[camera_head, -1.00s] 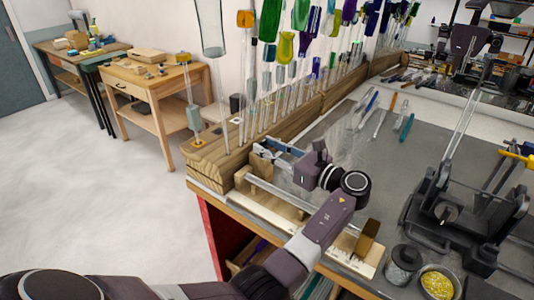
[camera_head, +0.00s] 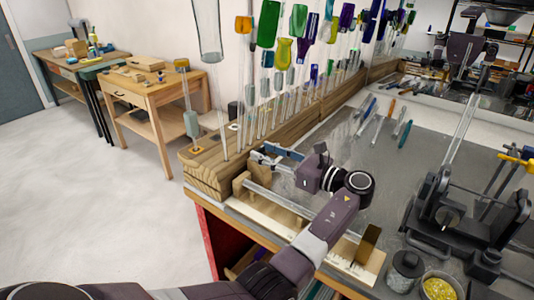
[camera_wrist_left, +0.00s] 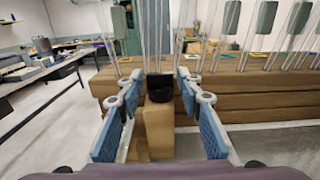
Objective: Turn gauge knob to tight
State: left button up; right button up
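The gauge is a pale wooden board (camera_head: 268,216) along the front edge of the bench, with a small wooden block (camera_head: 240,184) at its left end and a glass rod lying along it. In the left wrist view, a dark knob (camera_wrist_left: 161,84) sits on top of the wooden block (camera_wrist_left: 159,128). My left gripper (camera_head: 262,157) is over the gauge's left end. Its blue-padded fingers (camera_wrist_left: 159,92) are open, one on each side of the block and knob; I see gaps at the padded sides, but cannot tell about contact at the tips. My right gripper is not in view.
A wooden rack (camera_head: 215,165) of upright glass rods with coloured tops stands just behind the gauge. A black stand (camera_head: 440,205) is at the right. A jar (camera_head: 404,270) and a bowl of yellow bits (camera_head: 440,289) sit near the front. The grey mat's middle is fairly clear.

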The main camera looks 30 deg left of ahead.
pick_arm(q)
notch_tip(320, 180, up, 10)
dwell(0.6)
dwell(0.4)
